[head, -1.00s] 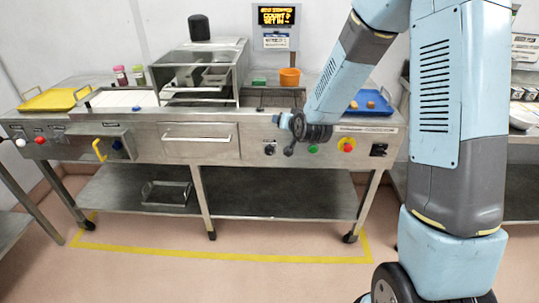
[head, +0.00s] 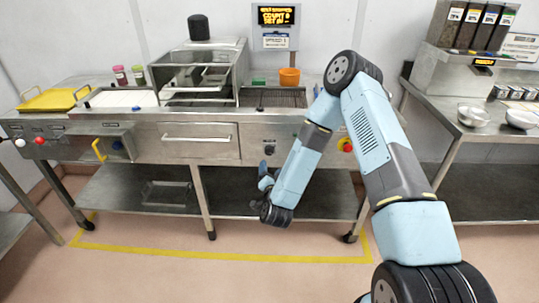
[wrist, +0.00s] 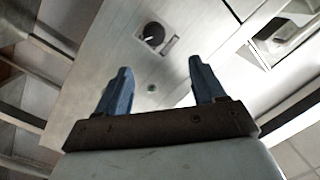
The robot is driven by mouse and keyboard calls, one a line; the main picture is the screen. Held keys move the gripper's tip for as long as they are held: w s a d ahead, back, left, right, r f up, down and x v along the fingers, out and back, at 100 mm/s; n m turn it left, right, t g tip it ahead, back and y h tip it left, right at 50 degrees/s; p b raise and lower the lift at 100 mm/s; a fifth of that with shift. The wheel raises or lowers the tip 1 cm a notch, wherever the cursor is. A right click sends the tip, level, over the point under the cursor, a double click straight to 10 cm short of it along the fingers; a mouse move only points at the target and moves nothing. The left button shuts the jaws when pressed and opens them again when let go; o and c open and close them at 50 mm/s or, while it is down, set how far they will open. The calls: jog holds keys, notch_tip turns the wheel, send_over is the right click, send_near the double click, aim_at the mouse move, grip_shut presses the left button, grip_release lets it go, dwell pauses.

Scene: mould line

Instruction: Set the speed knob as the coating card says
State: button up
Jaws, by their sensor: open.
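A dark round knob (head: 269,143) sits on the front panel of the steel line, right of the drawer. A knob with a pale mark (wrist: 152,36) shows in the wrist view, beside a small plate. I cannot read its label or scale, so I cannot confirm it is the speed knob. A white card (head: 275,42) hangs under the lit display; its print is too small to read. My gripper (head: 264,172) is low in front of the panel, below the knob. In the wrist view its blue fingers (wrist: 157,85) are apart and empty, with the knob beyond them.
A drawer handle (head: 197,139) and a yellow handle (head: 99,150) stick out from the front. A red button on yellow (head: 346,145) is beside my arm. The floor in front is clear.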

aim_at(270, 153)
jog(key=shift+m+h, duration=0.3)
jog(key=shift+m, duration=0.1)
jog(key=w, duration=0.4)
jog(key=w+f, duration=0.1)
jog(key=w, duration=0.7)
jog(key=shift+w+a+f, duration=0.2)
jog(key=shift+w, duration=0.1)
jog(key=c, duration=1.1)
